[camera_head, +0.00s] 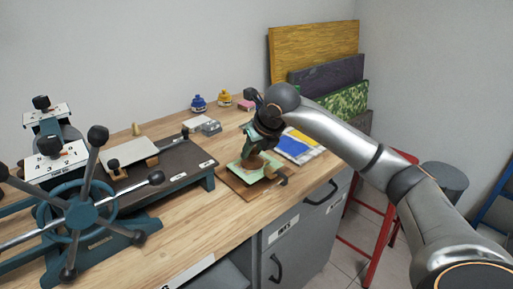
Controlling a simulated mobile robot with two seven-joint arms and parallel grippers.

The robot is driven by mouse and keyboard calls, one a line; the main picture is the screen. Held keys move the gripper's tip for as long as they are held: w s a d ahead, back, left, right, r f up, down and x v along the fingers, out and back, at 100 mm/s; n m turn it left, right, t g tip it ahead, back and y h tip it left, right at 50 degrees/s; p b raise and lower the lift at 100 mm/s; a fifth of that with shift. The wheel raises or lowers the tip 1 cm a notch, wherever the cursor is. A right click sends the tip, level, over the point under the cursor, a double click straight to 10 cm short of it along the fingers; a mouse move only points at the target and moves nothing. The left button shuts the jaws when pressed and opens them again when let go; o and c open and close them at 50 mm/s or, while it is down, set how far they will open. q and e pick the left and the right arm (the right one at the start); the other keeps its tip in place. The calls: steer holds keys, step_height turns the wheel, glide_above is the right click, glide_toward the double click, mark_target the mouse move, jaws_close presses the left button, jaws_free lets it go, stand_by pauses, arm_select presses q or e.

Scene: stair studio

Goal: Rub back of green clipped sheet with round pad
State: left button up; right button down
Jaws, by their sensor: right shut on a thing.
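A pale green sheet (246,176) lies on a small brown board (234,187) near the front edge of the wooden bench. A dark clip (281,179) shows at the board's right side. My right gripper (254,152) points down over the sheet and is shut on a brown round pad (253,162). The pad is at the sheet; I cannot tell whether it touches. The gripper and pad hide part of the sheet. My left gripper is not in view.
A press with a spoked handwheel (83,213) and a dark bed (178,163) stands left of the board. Coloured sheets (299,146) lie right of it. Ink jars (198,103) stand behind. A red stool (372,235) is on the floor at right.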

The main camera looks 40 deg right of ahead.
steer(key=shift+s+a, duration=0.1)
steer(key=shift+a, duration=1.25)
step_height(320, 180, up, 7)
steer(key=p, duration=0.5)
stand_by(0.3)
